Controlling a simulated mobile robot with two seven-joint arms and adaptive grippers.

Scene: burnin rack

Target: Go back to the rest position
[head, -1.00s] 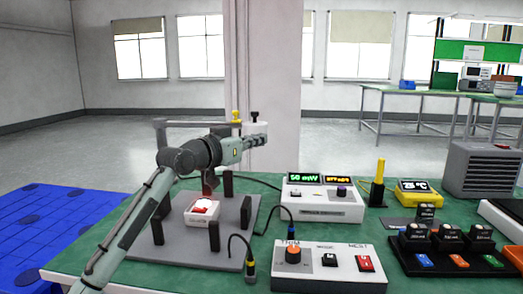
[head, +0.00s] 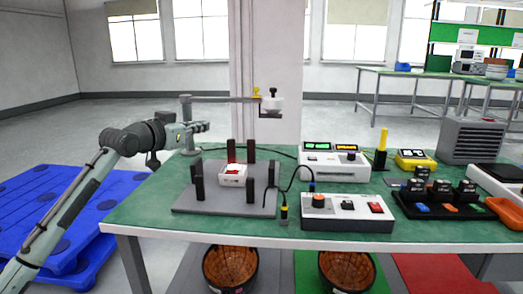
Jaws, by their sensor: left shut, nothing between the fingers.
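My left arm comes in from the left, and its gripper (head: 154,160) hangs at the table's left edge, pointing down. It is shut and empty, and stands apart to the left of the grey fixture plate (head: 225,202). A small white box with a red top (head: 233,175) sits on that plate between several black posts. My right gripper is not in view.
The green table (head: 160,205) carries a control box with knob and switches (head: 347,213), a display unit (head: 335,168), a black rack of modules (head: 432,208) and a grey heater-like box (head: 472,140). Blue pallets (head: 65,210) lie left. Two baskets (head: 230,268) stand below.

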